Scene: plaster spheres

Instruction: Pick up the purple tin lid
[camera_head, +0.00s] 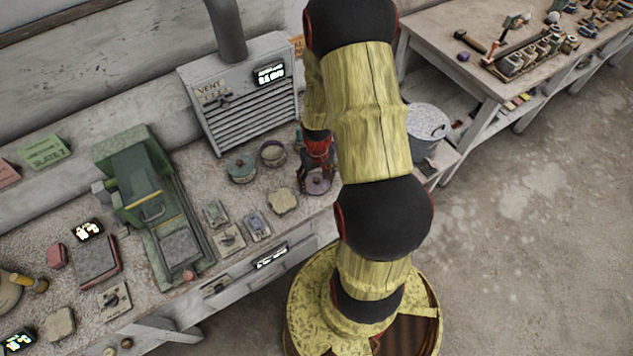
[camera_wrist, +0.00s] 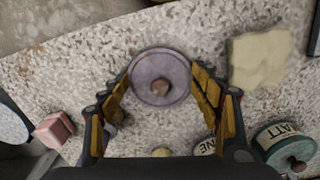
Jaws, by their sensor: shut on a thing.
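The purple tin lid (camera_wrist: 148,90), a round disc with a brownish knob at its centre, shows in the wrist view between my fingertips. My gripper (camera_wrist: 162,80) is shut on it, one finger pad at its left edge and one at its right. In the head view the lid (camera_head: 319,186) is at the right end of the speckled bench, under my gripper (camera_head: 318,172), partly hidden by the fingers. I cannot tell whether the lid touches the bench top.
A teal-lidded tin (camera_head: 240,168) and another round tin (camera_head: 272,153) stand left of my gripper. A cream slab (camera_head: 283,201) lies near the bench front. A vent box (camera_head: 240,95) rises behind. A pink block (camera_wrist: 54,129) is at left in the wrist view.

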